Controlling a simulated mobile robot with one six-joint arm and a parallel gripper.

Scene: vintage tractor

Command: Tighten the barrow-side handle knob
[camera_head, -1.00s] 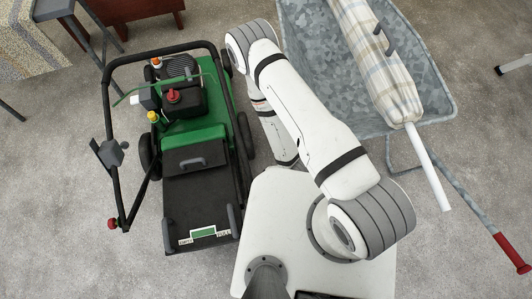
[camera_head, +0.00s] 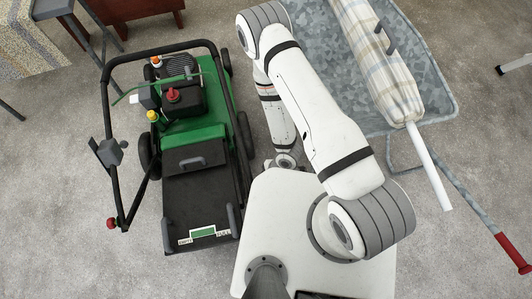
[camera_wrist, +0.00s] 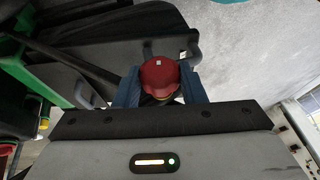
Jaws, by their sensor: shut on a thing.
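A red knob (camera_wrist: 160,74) with a small white mark on its top sits between the blue fingers of my gripper (camera_wrist: 161,82) in the wrist view. The fingers are shut on its two sides. Dark bars of the mower lie behind it. My gripper and this knob are hidden in the head view, where my arm and base cover that area. The green and black mower (camera_head: 190,125) stands left of my arm. Another red knob (camera_head: 112,223) shows on the far left side of its black handle (camera_head: 116,180).
A galvanised wheelbarrow (camera_head: 437,95) stands on the right, with a plaid bag (camera_head: 392,88) and a white pole (camera_head: 430,168) over it. A red-grip barrow handle (camera_head: 512,254) reaches toward the lower right. A cloth-covered table (camera_head: 30,45) is at upper left.

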